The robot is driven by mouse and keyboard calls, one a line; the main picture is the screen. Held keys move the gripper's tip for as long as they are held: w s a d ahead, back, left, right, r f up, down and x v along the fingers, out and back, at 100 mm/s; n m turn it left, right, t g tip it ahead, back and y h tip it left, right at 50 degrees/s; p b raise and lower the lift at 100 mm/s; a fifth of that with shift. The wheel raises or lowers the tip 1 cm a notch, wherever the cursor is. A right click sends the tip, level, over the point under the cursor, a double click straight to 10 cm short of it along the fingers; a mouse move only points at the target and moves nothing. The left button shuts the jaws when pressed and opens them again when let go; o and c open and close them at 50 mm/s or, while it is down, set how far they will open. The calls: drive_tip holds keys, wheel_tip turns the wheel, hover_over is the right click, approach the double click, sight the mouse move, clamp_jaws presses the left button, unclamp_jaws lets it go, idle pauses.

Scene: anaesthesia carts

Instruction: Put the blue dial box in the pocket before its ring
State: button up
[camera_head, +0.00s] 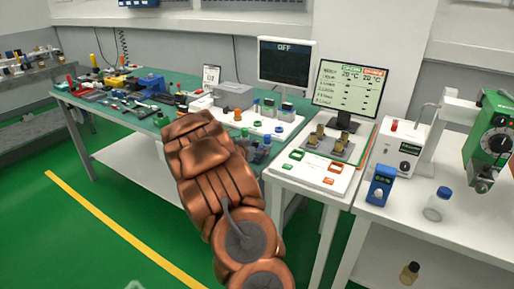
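A blue box (380,185) with a pale face and a dark round mark, perhaps the dial box, stands upright on the white table at the right. Another blue box (152,83) lies on the green bench top at the left; its details are too small to tell. I cannot make out a pocket with a ring for certain. A white panel (290,178) on the middle table carries green and red frames and patches. My copper-coloured arm rises from the bottom centre over the bench's front edge.
A clear jar with a blue lid (438,204) stands right of the upright blue box. A green machine (490,140) overhangs the right table. Brass parts (330,141) sit before the lit monitor (346,88). Tools crowd the bench (165,134). The right table's front is clear.

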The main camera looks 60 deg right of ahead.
drive_tip(key=shift+r, duration=0.1)
drive_tip(key=shift+r, duration=0.1)
drive_tip(key=v, duration=1.2)
drive_tip(key=shift+b, duration=0.3)
